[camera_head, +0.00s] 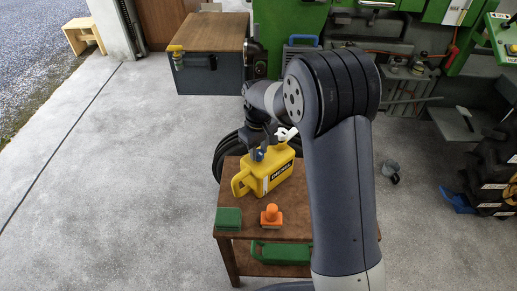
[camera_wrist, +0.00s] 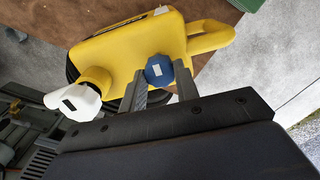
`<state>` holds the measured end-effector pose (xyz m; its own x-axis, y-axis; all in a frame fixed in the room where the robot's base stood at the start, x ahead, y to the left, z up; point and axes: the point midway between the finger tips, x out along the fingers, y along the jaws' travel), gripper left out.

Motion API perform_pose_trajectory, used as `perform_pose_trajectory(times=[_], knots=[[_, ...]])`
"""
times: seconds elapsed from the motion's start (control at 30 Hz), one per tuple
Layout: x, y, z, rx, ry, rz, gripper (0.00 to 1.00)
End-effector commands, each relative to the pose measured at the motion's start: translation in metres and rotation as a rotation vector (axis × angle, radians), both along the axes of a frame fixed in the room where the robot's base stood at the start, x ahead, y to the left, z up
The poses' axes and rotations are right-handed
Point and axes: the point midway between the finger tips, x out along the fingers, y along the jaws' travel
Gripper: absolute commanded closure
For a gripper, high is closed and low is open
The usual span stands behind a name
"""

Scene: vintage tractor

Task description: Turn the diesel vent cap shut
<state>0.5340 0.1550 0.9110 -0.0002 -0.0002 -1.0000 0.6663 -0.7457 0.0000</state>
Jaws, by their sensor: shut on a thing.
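The yellow diesel can (camera_head: 270,172) stands on the small brown table (camera_head: 299,208), with its loop handle at the left. Its blue vent cap (camera_head: 257,155) sits on top, and shows in the wrist view (camera_wrist: 159,70) with a white mark on its face. My gripper (camera_wrist: 160,78) is over the can, its two fingers on either side of the blue cap and shut on it. The white spout cap (camera_wrist: 78,101) on the can's neck is to the left of my gripper in the wrist view. The cap's threads are hidden.
A green box (camera_head: 229,218) and an orange knob-like piece (camera_head: 271,215) are on the table's front part. A green item (camera_head: 280,253) lies on the lower shelf. A black hose coil (camera_head: 226,148) is behind the table. The floor at left is clear.

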Motion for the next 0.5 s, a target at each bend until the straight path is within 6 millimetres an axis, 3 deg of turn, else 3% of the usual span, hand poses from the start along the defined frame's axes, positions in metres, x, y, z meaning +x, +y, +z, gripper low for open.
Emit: perform_pose_trajectory(times=[0.1, 0.13, 0.37, 0.5], knots=[[0.0001, 0.0001, 0.0006, 0.001, -0.001, 0.0, 0.93], [0.0002, 0.0002, 0.0006, 0.001, -0.001, 0.0, 0.69], [0.0001, 0.0001, 0.0003, 0.001, -0.001, 0.001, 0.5], [0.0, 0.0001, 0.0001, 0.0, 0.0, 0.001, 0.48]])
